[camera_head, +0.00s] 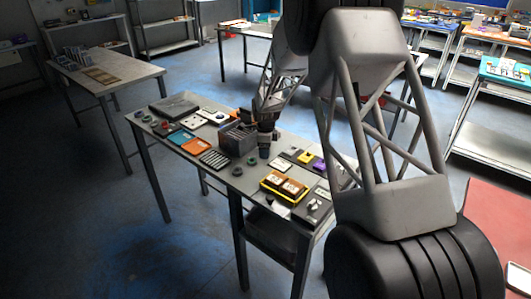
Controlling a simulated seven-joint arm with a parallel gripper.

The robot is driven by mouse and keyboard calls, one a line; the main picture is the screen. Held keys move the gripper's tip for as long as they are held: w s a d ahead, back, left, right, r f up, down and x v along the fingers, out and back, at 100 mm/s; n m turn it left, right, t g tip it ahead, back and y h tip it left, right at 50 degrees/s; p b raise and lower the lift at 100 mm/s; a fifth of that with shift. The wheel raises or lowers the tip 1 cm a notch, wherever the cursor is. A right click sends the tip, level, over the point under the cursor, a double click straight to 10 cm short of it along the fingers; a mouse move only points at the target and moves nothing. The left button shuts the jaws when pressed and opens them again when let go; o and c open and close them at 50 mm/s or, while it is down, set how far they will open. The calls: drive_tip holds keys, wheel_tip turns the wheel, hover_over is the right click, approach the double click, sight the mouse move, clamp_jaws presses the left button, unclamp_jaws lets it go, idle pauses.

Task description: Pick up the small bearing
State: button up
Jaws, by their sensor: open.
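My gripper (264,153) points down just above the near table (192,170), close to the middle of its top. It is open; the fingers are small and dark here. Small dark round parts lie left of and below it: one (252,161) close beside the gripper, and another (237,171) nearer the front edge. More round parts (147,119) lie at the table's far left corner. I cannot tell at this size which one is the small bearing. Nothing is visibly held in the gripper.
A dark grey slotted block (237,138) stands just left of the gripper. A yellow-and-black tray (284,186) and a black slotted plate (214,159) lie nearby. An orange panel (181,137) lies further left. My large arm links hide the table's right end.

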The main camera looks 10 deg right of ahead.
drive_tip(key=c, duration=1)
drive_tip(key=shift+r, duration=5)
drive_tip(key=d+r+n, duration=0.3)
drive_tip(key=n, duration=0.4)
drive_tip(key=d+r+n, duration=0.2)
drive_tip(key=r+n, duration=0.1)
drive_tip(key=n, duration=0.3)
drive_tip(key=d+r+n, duration=0.3)
drive_tip(key=r+n, duration=0.1)
drive_tip(key=n, duration=0.3)
drive_tip(key=shift+s+d+n, duration=0.3)
drive_tip(key=shift+s, duration=0.05)
